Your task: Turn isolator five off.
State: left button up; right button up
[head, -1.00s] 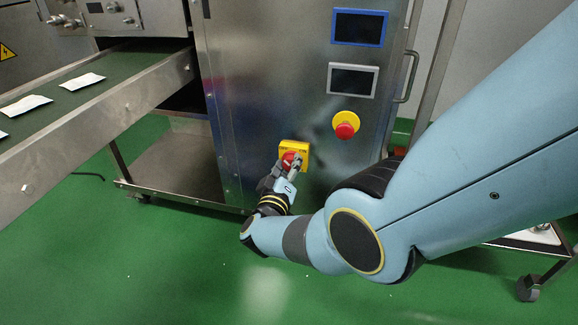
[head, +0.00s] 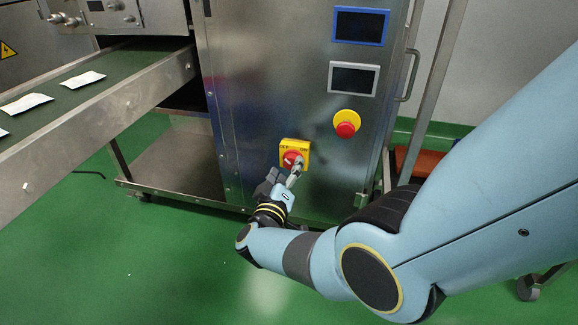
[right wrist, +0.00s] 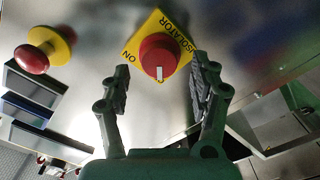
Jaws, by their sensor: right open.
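The isolator is a yellow square plate (head: 304,148) with a red round knob (head: 291,158), low on the steel cabinet's front. In the right wrist view the plate (right wrist: 150,24) reads "ISOLATOR" and "ON", and the knob (right wrist: 158,50) has a white mark on its side nearest my gripper. No number five is readable. My right gripper (head: 284,178) is open in front of the knob, just below it in the head view. In the right wrist view its fingers (right wrist: 162,72) stand either side of the knob, with gaps; they do not grip it. My left gripper is not in view.
A red push button on a yellow base (head: 346,125) sits above and right of the isolator, below two screens (head: 354,78). A conveyor (head: 100,90) with white sachets lies at left. A cabinet handle (head: 409,76) sticks out at right. Green floor is clear in front.

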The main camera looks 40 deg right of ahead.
jog(key=v, duration=0.5)
dwell(0.4)
